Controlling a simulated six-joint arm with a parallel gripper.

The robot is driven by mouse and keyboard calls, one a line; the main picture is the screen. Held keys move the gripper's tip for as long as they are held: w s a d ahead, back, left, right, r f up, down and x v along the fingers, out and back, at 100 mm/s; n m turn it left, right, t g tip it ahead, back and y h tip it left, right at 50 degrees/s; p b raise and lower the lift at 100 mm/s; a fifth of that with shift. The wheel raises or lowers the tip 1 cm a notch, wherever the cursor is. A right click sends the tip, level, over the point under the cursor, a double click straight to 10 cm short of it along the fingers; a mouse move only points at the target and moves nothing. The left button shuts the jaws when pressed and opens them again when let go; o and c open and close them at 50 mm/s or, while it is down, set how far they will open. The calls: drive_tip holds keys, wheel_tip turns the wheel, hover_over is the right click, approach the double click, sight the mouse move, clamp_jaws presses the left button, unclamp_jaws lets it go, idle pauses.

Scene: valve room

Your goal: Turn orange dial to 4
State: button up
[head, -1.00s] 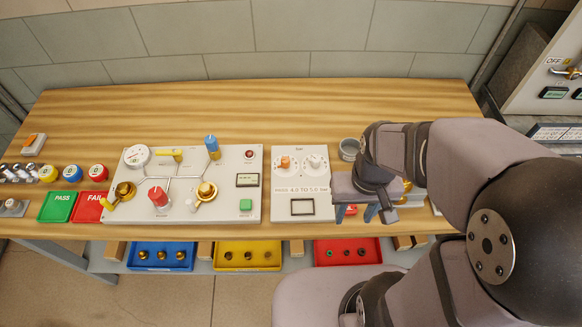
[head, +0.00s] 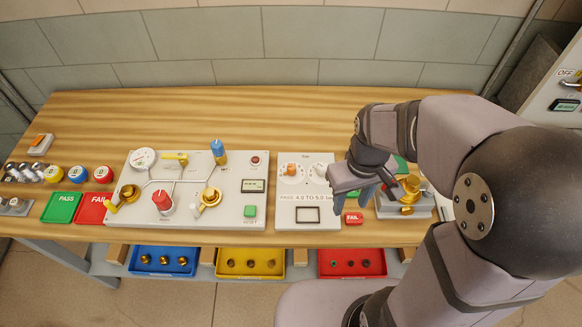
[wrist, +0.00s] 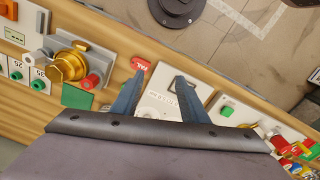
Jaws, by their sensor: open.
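The orange dial (head: 291,169) is a small knob on a white round scale at the upper left of the white dial panel (head: 288,213). A second, white dial (head: 320,171) is to its right. I cannot read where the orange dial points. My gripper (head: 352,203) is open and empty, above the right edge of the panel and to the right of the orange dial. In the wrist view its two blue-grey fingers (wrist: 156,82) reach over the panel (wrist: 178,88); the orange dial cannot be made out there.
The panel carries a dark-framed display (head: 307,215) and a printed "PASS" line. A red FAIL tag (head: 353,218) lies at the panel's right. A brass fitting (head: 409,187) stands farther right. A valve board (head: 235,215) is at the left. Bare wood lies behind the panels.

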drive_tip(key=w+a+f+n+b, duration=0.25)
drive_tip(key=w+a+n, duration=0.35)
drive_tip(key=w, duration=0.4)
drive_tip(key=n+b, duration=0.3)
drive_tip(key=n, duration=0.6)
hover_over(291, 167)
drive_tip(key=shift+s+d+f, duration=0.2)
drive_tip(key=shift+f, duration=0.3)
drive_tip(key=shift+s+d+f, duration=0.15)
drive_tip(key=shift+f, duration=0.3)
drive_tip(key=shift+w+a+n, duration=0.3)
drive_tip(key=shift+a, duration=0.1)
drive_tip(key=shift+f+p, duration=1.15)
drive_tip(key=shift+f, duration=2.55)
clamp_jaws()
